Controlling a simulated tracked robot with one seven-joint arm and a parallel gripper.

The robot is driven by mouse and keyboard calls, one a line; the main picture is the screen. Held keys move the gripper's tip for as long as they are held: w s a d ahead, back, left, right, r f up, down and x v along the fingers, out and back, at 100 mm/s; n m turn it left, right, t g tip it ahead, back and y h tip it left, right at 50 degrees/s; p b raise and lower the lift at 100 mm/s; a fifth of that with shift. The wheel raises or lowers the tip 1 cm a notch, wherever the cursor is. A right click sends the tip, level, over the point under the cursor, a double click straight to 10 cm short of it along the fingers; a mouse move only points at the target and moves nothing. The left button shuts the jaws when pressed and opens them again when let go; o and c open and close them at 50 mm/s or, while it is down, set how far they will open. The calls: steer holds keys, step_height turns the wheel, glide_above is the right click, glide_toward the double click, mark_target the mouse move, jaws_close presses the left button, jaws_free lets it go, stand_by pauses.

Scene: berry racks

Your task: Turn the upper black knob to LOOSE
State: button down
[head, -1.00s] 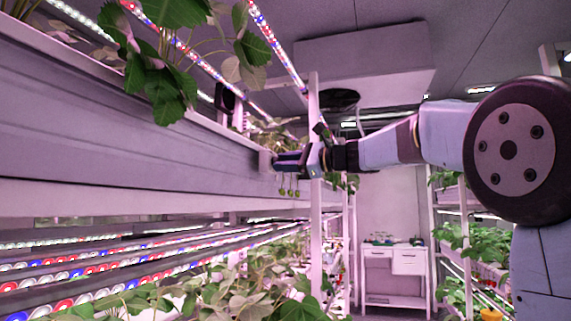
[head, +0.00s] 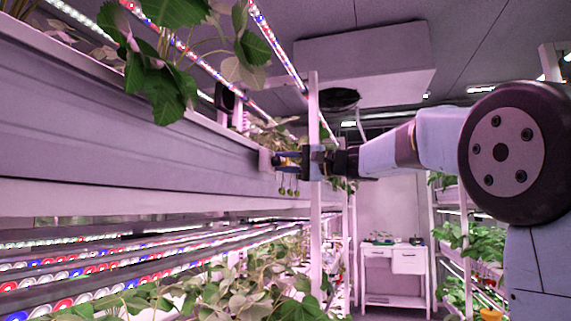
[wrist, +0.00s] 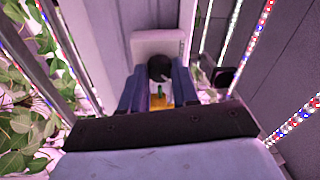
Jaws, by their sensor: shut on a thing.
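In the wrist view, the upper black knob (wrist: 159,67) is a dark round cap in front of a pale plate (wrist: 157,42). My gripper (wrist: 158,82) has its two blue fingers on either side of the knob, shut on it. In the head view, my gripper (head: 287,160) reaches left to a pale bracket (head: 265,160) at the end of the long rack gutter; the knob is hidden there by the fingers. A small green and yellow patch shows between the fingers below the knob. No LOOSE marking can be read.
The gutter (head: 120,140) runs along the left. A white upright post (head: 314,220) stands close to my gripper. Small berries (head: 289,191) hang just under the fingers. A black box (wrist: 223,77) is right of the knob. A white cabinet (head: 394,275) stands at the back.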

steer(key=n, duration=0.4)
steer(key=shift+w+f+n+g+y, duration=0.1)
steer(key=shift+f+n+g+y, duration=0.2)
steer(key=shift+n, duration=0.1)
steer(key=shift+n+g, duration=0.3)
steer(key=shift+n, duration=1.5)
steer(key=shift+r+n, duration=0.1)
steer(key=shift+n, duration=0.2)
steer(key=c, duration=0.8)
jaws_free()
steer(key=shift+r, duration=0.1)
steer(key=shift+c, duration=0.2)
steer(key=shift+d, duration=0.1)
steer(key=v, duration=1.3)
steer(key=shift+d+f, duration=0.2)
steer(key=shift+d, duration=0.1)
